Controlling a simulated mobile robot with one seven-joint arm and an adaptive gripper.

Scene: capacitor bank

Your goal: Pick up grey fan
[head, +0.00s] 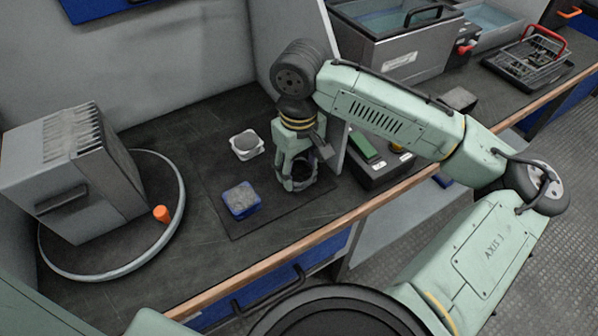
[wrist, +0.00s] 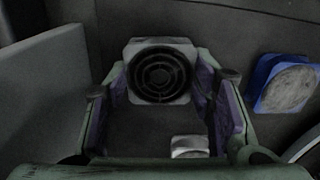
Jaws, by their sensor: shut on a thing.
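The grey fan (wrist: 160,72), a square light-grey frame with a black round grille, sits between my fingers in the wrist view. My gripper (wrist: 163,80) is shut on its sides. In the head view my gripper (head: 297,176) points down at the right part of the dark mat, and the fan is mostly hidden behind its fingers. I cannot tell whether the fan touches the mat. A pale whitish fan (head: 247,145) lies on the mat to the left and shows in the wrist view (wrist: 190,147). A blue fan (head: 241,199) with a grey face lies nearer the front edge.
A partition panel (head: 338,140) stands close right of my gripper. Beyond it is a dark box with a green block (head: 362,147). A grey metal box (head: 78,178) stands on a round turntable (head: 172,228) at left, beside an orange piece (head: 161,213).

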